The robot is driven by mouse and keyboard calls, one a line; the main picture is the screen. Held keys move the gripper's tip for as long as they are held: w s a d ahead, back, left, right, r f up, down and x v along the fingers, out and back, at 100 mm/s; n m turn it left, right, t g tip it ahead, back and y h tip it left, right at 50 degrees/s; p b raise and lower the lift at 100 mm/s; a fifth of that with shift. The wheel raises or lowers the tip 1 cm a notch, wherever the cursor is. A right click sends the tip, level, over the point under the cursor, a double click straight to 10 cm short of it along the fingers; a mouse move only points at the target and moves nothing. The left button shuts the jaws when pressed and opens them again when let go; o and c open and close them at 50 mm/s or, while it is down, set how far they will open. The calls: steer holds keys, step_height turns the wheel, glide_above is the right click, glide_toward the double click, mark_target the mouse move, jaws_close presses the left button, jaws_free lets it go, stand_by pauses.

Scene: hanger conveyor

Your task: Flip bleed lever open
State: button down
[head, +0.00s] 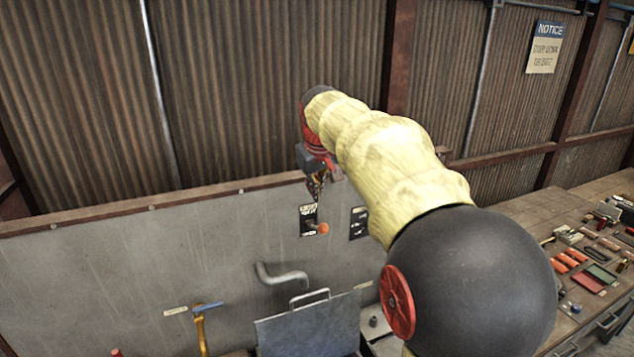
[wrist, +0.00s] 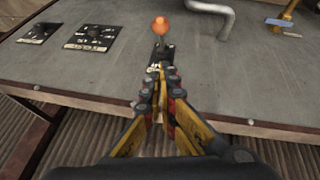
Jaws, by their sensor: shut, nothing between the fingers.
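The bleed lever has an orange round knob (head: 323,229) on a short dark stem. It is mounted on a small black plate with white markings (head: 308,211) on the grey panel. In the wrist view the orange knob (wrist: 161,26) shows just beyond my fingertips, with its stem behind it. My gripper (head: 316,190) is in front of the panel's upper part, a little above the knob. In the wrist view my gripper (wrist: 156,75) has its fingers together with nothing between them. The fingers hide part of the lever's plate, and I cannot tell whether they touch the stem.
A second black plate (head: 358,222) is right of the lever, partly behind my arm. A bent grey pipe (head: 284,277) sticks out below. A bench with tools (head: 590,245) stands at right.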

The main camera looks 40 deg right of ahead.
steer(key=f, duration=0.3)
steer(key=d+f, duration=0.1)
steer(key=f, duration=0.2)
steer(key=shift+w+d+f, duration=0.1)
steer(key=shift+w+d, duration=0.05)
steer(key=shift+w, duration=0.05)
steer(key=shift+s+f+p, duration=0.15)
steer(key=shift+f+p, duration=0.15)
steer(key=shift+f, duration=0.25)
steer(key=shift+f+b, duration=0.2)
steer(key=shift+b, duration=0.25)
